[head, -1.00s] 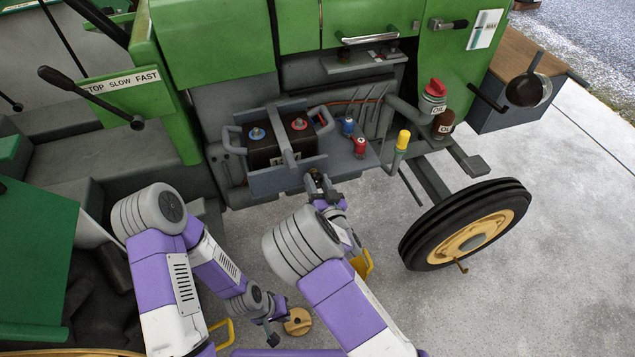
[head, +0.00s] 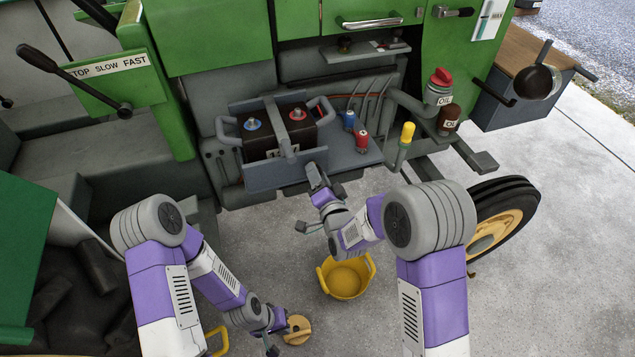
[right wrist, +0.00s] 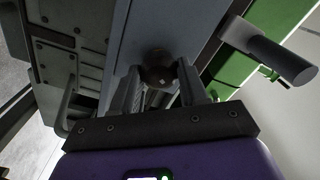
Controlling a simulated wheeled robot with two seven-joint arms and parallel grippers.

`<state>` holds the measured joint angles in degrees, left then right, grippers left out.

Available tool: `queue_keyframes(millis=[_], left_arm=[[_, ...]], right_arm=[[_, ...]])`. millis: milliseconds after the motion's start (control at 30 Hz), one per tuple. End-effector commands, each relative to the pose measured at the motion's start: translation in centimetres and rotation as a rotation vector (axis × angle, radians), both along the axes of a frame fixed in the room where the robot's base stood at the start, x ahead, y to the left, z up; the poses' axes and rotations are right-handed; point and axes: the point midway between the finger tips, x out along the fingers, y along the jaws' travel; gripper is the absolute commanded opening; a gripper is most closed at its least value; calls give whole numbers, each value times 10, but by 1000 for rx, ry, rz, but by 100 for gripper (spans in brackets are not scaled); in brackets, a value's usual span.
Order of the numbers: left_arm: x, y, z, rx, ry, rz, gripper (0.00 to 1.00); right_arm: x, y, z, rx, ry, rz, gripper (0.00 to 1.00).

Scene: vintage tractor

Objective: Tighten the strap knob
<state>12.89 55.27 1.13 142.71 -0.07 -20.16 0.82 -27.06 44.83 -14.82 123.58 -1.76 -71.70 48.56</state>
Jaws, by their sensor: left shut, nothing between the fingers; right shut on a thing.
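The battery (head: 275,132) sits in a grey tray on the tractor's side, with a grey strap (head: 287,142) over its top and front. My right gripper (head: 315,174) is at the tray's front, just below the strap's lower end. In the right wrist view its fingers (right wrist: 160,82) are shut on a dark round knob (right wrist: 158,65), the strap knob. In the head view the gripper hides the knob. My left gripper (head: 272,346) is low at the bottom of the picture, away from the battery, shut and empty.
Red and blue small items (head: 361,140) and a yellow-topped lever (head: 406,134) stand right of the battery. Oil containers (head: 438,88) are further right. A yellow bucket (head: 345,278) is on the ground below my right arm. A front wheel (head: 500,225) stands at right.

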Motion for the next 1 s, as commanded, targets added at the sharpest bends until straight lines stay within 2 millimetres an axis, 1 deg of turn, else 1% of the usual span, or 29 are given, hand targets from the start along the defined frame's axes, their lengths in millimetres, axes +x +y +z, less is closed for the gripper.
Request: queue_keyframes(millis=[33, 200, 700, 1000], left_arm=[[0, 0, -5, 0, 0, 0, 0], [0, 0, -8, 0, 0, 0, 0], [0, 0, -8, 0, 0, 0, 0], [0, 0, -8, 0, 0, 0, 0]], right_arm=[[0, -2, -2, 48, 15, -3, 13], [0, -2, -1, 201, 66, -2, 13], [0, -1, -3, 646, 213, 0, 13], [0, 0, -4, 853, 281, 1, 13]])
